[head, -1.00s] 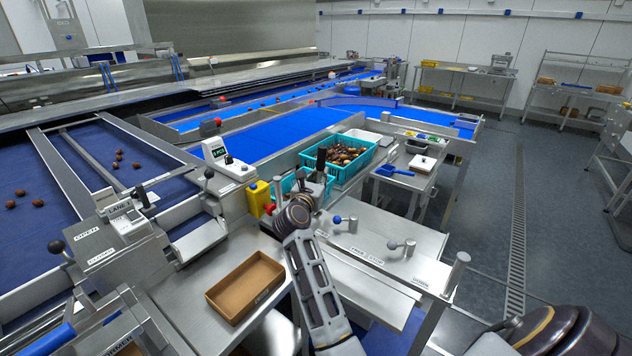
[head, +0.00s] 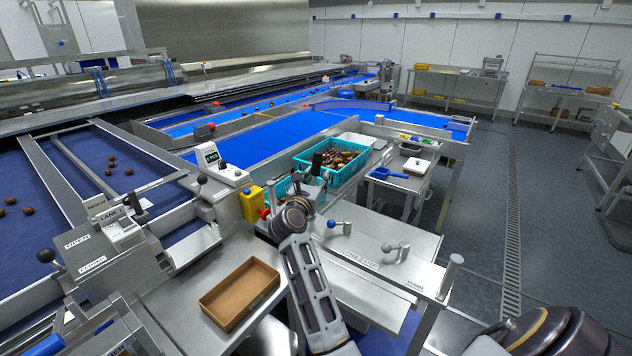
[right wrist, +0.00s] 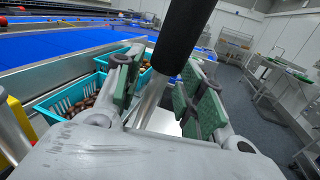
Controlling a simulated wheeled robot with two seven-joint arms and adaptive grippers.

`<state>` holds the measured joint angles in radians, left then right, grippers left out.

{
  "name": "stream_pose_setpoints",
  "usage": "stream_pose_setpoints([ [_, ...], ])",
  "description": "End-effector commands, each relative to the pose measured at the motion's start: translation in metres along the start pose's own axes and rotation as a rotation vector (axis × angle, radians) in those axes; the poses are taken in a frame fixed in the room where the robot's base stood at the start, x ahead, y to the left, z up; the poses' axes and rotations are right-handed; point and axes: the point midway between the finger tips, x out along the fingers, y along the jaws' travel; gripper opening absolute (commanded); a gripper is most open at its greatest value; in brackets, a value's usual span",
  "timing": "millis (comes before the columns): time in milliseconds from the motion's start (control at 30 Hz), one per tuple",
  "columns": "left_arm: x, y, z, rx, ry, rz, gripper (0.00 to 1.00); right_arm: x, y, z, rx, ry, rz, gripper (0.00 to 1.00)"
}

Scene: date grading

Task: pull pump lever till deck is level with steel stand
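The pump lever (right wrist: 180,35) has a black grip on a steel rod and also shows in the head view (head: 317,161). My right gripper (right wrist: 155,90) has green-padded fingers on either side of the rod, with gaps visible, so it looks open around the lever. In the head view my right gripper (head: 312,183) is by the near teal crate and partly hides it. The lever's base and the deck it works are hidden behind my arm and gripper. Which steel surface is the stand I cannot tell for sure. My left gripper is not in view.
Teal crates of dates (head: 345,157) stand just beyond the gripper. A steel table (head: 370,240) with small handles lies to the right. A brown tray (head: 240,292) sits on the steel bench at left. Open floor lies right.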

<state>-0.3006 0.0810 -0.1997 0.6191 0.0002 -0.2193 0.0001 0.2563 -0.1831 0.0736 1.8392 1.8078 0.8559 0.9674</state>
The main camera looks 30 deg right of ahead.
Motion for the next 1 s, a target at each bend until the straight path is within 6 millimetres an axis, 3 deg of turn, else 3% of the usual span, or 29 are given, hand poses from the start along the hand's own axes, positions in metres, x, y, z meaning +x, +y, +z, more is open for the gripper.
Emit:
stream_pose_setpoints([
  [33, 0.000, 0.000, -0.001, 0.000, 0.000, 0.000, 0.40, -0.020, 0.011, -0.019, 0.010, 0.046, 0.019, 0.39],
  [500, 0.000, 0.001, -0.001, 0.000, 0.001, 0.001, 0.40, -0.062, 0.004, -0.012, 0.003, 0.029, 0.009, 0.39],
  [1000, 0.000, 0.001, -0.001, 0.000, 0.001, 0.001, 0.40, -0.081, 0.001, -0.009, -0.002, 0.021, 0.007, 0.39],
])
